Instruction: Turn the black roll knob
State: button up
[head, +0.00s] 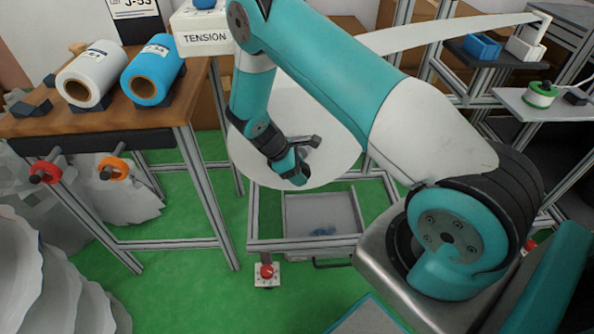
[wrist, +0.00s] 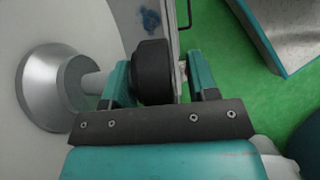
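The black roll knob (wrist: 153,70) is a dark, rounded cylinder in the wrist view, in line with a grey shaft and a silver flanged hub on the white roll (wrist: 70,25). My gripper (wrist: 160,80) has its two teal fingers apart, with the knob between them. The left finger is close against the knob's side. A narrow gap with a metal edge shows between the knob and the right finger. In the head view my gripper (head: 302,162) points down in front of the large white roll (head: 335,150), and I cannot clearly make out the knob there.
A metal frame (head: 305,243) stands below the roll, with a red-topped button box (head: 266,275) on the green floor in front. A wooden table (head: 105,118) at left bears a white roll and a blue roll. A white TENSION box (head: 203,37) stands behind my arm.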

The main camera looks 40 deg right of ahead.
jog(key=v, duration=0.7)
jog(key=shift+r+p, duration=0.25)
jog(key=shift+p, duration=0.15)
jog(key=shift+a, duration=0.15)
